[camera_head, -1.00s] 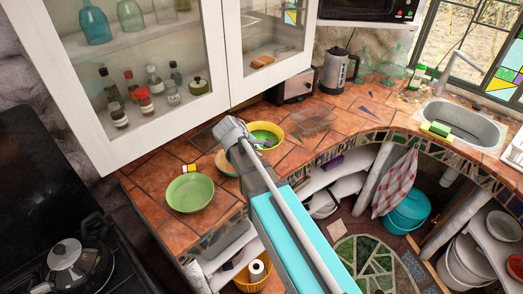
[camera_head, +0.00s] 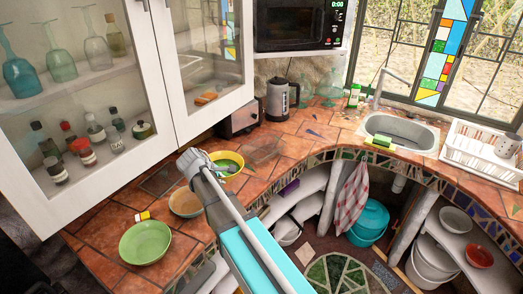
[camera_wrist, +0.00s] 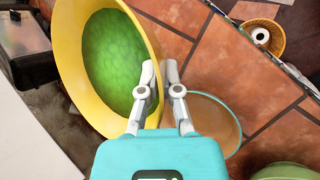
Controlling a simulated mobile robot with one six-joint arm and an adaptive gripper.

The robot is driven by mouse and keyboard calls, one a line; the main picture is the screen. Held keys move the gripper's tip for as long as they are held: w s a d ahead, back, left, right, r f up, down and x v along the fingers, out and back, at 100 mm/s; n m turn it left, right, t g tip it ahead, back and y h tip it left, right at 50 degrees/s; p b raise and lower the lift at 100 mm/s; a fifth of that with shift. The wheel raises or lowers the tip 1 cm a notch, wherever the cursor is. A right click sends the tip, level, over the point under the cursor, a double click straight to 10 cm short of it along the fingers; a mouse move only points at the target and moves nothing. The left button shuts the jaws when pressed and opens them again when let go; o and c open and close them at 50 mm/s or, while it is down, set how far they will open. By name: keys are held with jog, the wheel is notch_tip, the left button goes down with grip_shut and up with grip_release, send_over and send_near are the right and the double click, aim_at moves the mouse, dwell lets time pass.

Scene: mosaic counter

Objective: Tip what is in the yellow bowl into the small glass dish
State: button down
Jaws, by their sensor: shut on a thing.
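The yellow bowl (camera_head: 236,172) is at the back of the counter; it also shows large in the wrist view (camera_wrist: 70,62), with a bumpy green mass inside. My gripper (camera_head: 197,160) is shut on the bowl's near rim; its fingers (camera_wrist: 160,75) pinch the wall in the wrist view. I cannot tell whether the bowl touches the counter. A small round dish (camera_head: 185,203), tan inside with a pale, glassy rim, stands just beside the yellow bowl, and it shows right of the fingers in the wrist view (camera_wrist: 213,122). It looks empty.
A green bowl (camera_head: 145,242) stands at the counter's front left, near a small yellow-and-white item (camera_head: 142,216). Cabinet doors (camera_head: 208,65) hang above.

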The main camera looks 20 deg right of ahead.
jog(key=w+d+f+b, duration=0.1)
jog(key=w+d, duration=0.4)
jog(key=d, duration=0.6)
jog(key=w+d+f+b, duration=0.2)
jog(key=w+d, duration=0.3)
jog(key=d, duration=0.6)
jog(key=w+d+f+b, duration=0.1)
jog(key=w+d, duration=0.4)
jog(key=d, duration=0.6)
jog(key=shift+d+f+b, duration=0.35)
jog(key=shift+r, duration=0.1)
jog(key=shift+w+a+r+n+g+h+b, duration=0.25)
jog(key=shift+r+n+g+h+b, duration=0.45)
jog(key=shift+h, duration=0.6)
jog(key=shift+w+a+r+n+g+h+b, duration=0.3)
jog(key=shift+r+n+g+h+b, duration=0.4)
jog(key=shift+h, duration=0.6)
jog(key=shift+w+a+r+n+g+h+b, duration=0.1)
jog(key=shift+a+r+n+g+h+b, duration=0.3)
jog(key=shift+h+b, duration=0.7)
